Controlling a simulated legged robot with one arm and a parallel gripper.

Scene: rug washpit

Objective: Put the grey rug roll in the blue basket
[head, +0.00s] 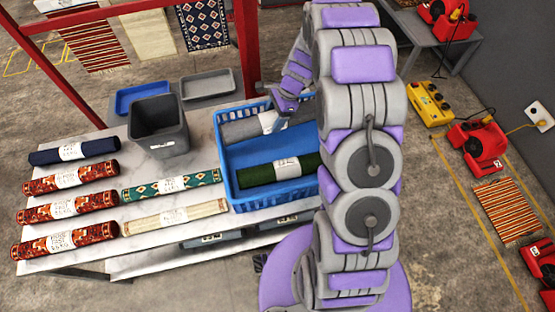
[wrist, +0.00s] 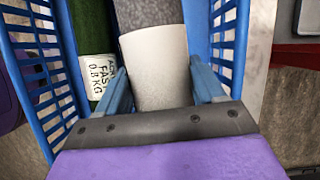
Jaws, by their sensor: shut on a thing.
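The grey rug roll (head: 238,131) lies along the far side inside the blue basket (head: 275,196), with a white band around its middle. I cannot tell whether it rests on the basket floor. My gripper (head: 284,106) reaches down over the far wall and is shut on the roll at the band. In the wrist view the fingers (wrist: 162,84) sit on either side of the white band, with the grey roll (wrist: 148,12) beyond. Basket walls (wrist: 32,70) show on both sides. My arm hides the basket's right end and part of the roll.
A dark green roll (head: 256,176) lies in the near part of the basket. Blue (head: 142,97) and grey (head: 208,86) trays lie behind.

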